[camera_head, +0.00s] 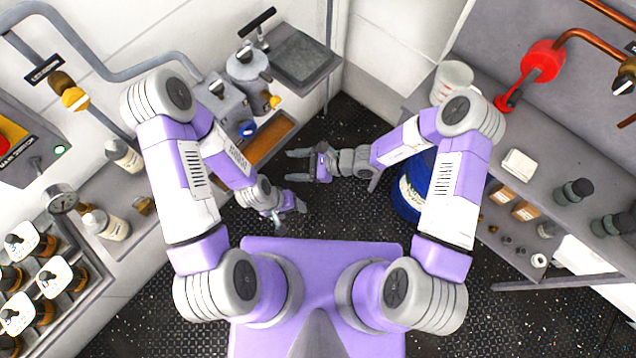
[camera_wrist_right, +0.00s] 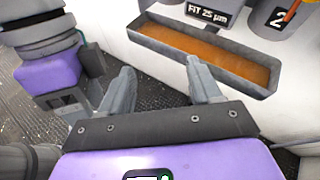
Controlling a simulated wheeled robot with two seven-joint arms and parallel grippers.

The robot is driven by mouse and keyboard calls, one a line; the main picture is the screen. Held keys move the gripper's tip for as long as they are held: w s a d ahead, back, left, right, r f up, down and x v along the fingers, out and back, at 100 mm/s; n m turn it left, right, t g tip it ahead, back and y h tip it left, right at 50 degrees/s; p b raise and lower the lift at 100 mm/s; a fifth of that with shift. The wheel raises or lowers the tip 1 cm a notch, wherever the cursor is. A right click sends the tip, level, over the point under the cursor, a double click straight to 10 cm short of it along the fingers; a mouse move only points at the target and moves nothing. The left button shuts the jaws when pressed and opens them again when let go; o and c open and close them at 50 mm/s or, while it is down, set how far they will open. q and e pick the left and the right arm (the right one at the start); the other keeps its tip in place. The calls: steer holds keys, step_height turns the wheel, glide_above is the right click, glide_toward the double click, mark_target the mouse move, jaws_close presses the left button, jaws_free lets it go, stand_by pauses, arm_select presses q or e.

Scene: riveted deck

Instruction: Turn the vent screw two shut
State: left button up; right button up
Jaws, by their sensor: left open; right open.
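A dark plate marked 2 (camera_wrist_right: 277,18) shows at the top right of the right wrist view, on the pale housing. An orange-red strip (camera_wrist_right: 292,10) lies across it; I cannot tell if it is part of vent screw two. In the head view a small yellow-orange knob (camera_head: 274,102) and a blue knob (camera_head: 248,129) sit on the filter unit (camera_head: 247,66); I cannot tell which is a vent screw. My right gripper (camera_head: 288,166) is open and empty, pointing left, short of the unit. My left gripper (camera_head: 291,217) is open and empty below it.
An orange-brown drip tray (camera_head: 291,122) runs along the unit's front; it also shows in the right wrist view (camera_wrist_right: 148,31). A blue drum (camera_head: 407,197) stands behind my right forearm. Shelves with bottles flank both sides. The dark floor between is clear.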

steer(key=s+d+f+n+g+h, duration=0.3)
steer(key=s+d+f+n+h, duration=0.1)
steer(key=s+d+f+n, duration=0.1)
steer(key=shift+s+d+f+n, duration=0.25)
steer(key=shift+s+d+n, duration=0.05)
steer(key=shift+s+d, duration=0.6)
